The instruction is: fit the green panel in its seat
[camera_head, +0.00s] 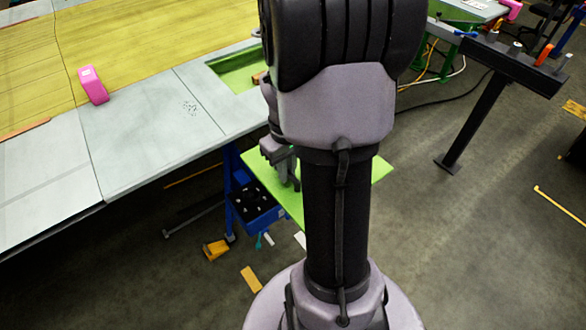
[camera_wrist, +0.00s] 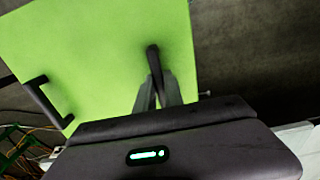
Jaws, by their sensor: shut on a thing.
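The flat bright green panel (camera_head: 277,190) is held off the floor beside the wing's edge, partly hidden behind my arm in the head view. In the wrist view the green panel (camera_wrist: 100,45) fills the upper left, with a dark handle (camera_wrist: 48,102) near its left edge. My gripper (camera_head: 291,176) is shut on the panel, apart from the wing. In the wrist view my gripper (camera_wrist: 153,75) lies over the panel's face; the exact grip is hard to see. A rectangular opening with a green floor (camera_head: 240,72) shows in the grey wing skin, its right part hidden by my arm.
The grey and yellow wing (camera_head: 150,115) spans the upper left, with a pink object (camera_head: 93,85) on it. A blue bin (camera_head: 258,212) stands below its edge. A dark stand (camera_head: 470,115) is at right. Yellow pieces lie on the floor; the lower right floor is mostly clear.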

